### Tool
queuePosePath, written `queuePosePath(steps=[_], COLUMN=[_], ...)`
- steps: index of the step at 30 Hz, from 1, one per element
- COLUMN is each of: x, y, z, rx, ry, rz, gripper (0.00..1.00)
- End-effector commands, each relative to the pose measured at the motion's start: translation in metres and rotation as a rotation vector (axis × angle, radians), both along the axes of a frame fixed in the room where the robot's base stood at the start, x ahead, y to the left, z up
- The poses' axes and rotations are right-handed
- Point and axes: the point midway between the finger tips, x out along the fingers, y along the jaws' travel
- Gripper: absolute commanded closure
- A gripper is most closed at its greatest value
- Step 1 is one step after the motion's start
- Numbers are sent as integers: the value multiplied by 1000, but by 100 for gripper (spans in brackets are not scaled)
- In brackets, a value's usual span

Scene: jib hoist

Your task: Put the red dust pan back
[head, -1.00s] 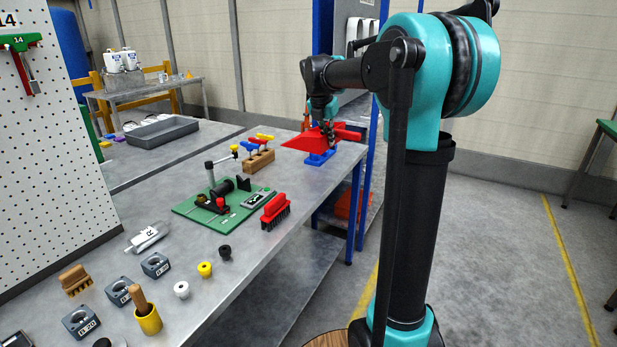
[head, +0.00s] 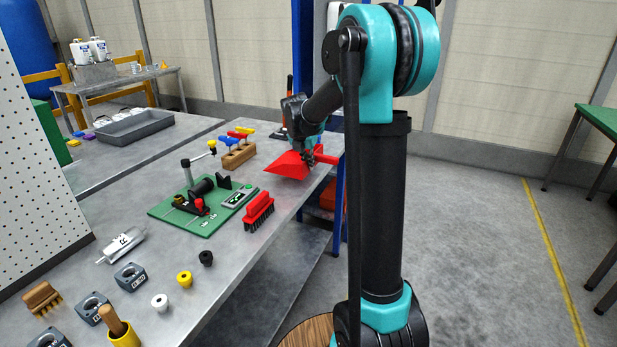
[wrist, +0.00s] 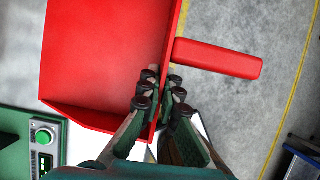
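The red dust pan (head: 287,166) is at the far right end of the grey bench in the head view. Its handle points right. In the wrist view the pan (wrist: 105,50) fills the upper left, with its handle (wrist: 218,58) extending right over the floor. My gripper (head: 311,157) is at the handle side of the pan. In the wrist view my fingers (wrist: 160,92) are close together on either side of the pan's wall, gripping it. I cannot tell whether the pan touches the bench. No holder for it shows clearly now.
A wooden block with coloured-handled tools (head: 238,157), a green fixture board (head: 205,208) and a red brush (head: 259,209) stand near the pan. Several small parts lie nearer. A blue post (head: 339,195) stands at the bench end. Open floor lies to the right.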

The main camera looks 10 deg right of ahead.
Motion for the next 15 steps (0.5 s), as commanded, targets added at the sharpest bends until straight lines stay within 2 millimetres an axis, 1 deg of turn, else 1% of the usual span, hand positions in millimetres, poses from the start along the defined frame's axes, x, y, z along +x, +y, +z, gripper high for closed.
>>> queuePosePath(steps=[1, 3, 8, 15], x=[1, 1, 0, 0], y=[0, 0, 0, 0], z=[-7, -13, -21, -51], rx=[0, 0, 0, 0], ry=[0, 0, 0, 0], rz=[0, 0, 0, 0], gripper=[100, 100, 100, 100])
